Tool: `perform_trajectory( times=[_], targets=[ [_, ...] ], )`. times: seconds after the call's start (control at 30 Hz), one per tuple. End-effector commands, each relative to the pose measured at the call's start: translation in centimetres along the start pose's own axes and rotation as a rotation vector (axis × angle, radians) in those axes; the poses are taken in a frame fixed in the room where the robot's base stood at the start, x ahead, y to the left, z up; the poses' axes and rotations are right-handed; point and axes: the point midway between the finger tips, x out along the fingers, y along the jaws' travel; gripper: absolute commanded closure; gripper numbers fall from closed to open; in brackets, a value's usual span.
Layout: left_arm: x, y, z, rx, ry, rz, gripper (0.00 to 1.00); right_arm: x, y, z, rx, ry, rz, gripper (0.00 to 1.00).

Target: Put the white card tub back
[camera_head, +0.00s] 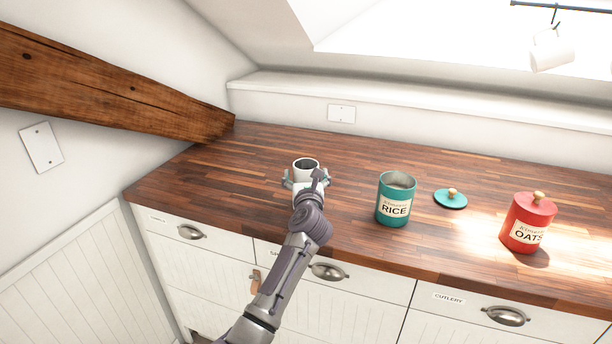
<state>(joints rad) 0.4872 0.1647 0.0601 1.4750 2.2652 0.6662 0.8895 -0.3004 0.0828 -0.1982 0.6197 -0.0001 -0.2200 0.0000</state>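The white card tub (305,165) is upright near the middle-left of the wooden worktop, with its round open top showing a dark inside. My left gripper (306,182) is at the tub, with a finger on either side of it. My wrist hides the tub's lower front. I cannot tell whether the fingers touch its sides or whether its base rests on the wood. My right gripper is not in view.
An open teal rice tin (395,200) stands right of the tub, with a teal lid (450,198) beside it. A lidded red oats tin (527,222) is further right. A wooden beam (110,85) slopes down at the left. The worktop (215,175) left of the tub is clear.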

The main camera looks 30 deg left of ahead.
Motion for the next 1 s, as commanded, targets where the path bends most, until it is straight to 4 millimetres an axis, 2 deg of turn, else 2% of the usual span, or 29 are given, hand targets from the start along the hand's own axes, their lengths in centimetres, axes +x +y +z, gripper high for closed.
perform_trajectory(
  times=[0.3, 0.37, 0.8, 1.0],
  targets=[
    [0.0, 0.0, 0.6, 0.0, -0.001, 0.0, 0.08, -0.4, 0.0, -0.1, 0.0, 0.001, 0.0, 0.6],
    [-0.7, -0.1, 0.3, 0.0, 0.001, -0.002, 0.08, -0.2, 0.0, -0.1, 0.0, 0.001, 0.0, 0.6],
    [-9.5, 0.0, 0.2, -0.003, 0.001, -0.001, 0.08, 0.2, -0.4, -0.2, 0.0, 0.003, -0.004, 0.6],
    [-11.7, 0.0, 0.3, 0.0, 0.001, 0.0, 0.08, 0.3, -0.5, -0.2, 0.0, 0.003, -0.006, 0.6]
  ],
)
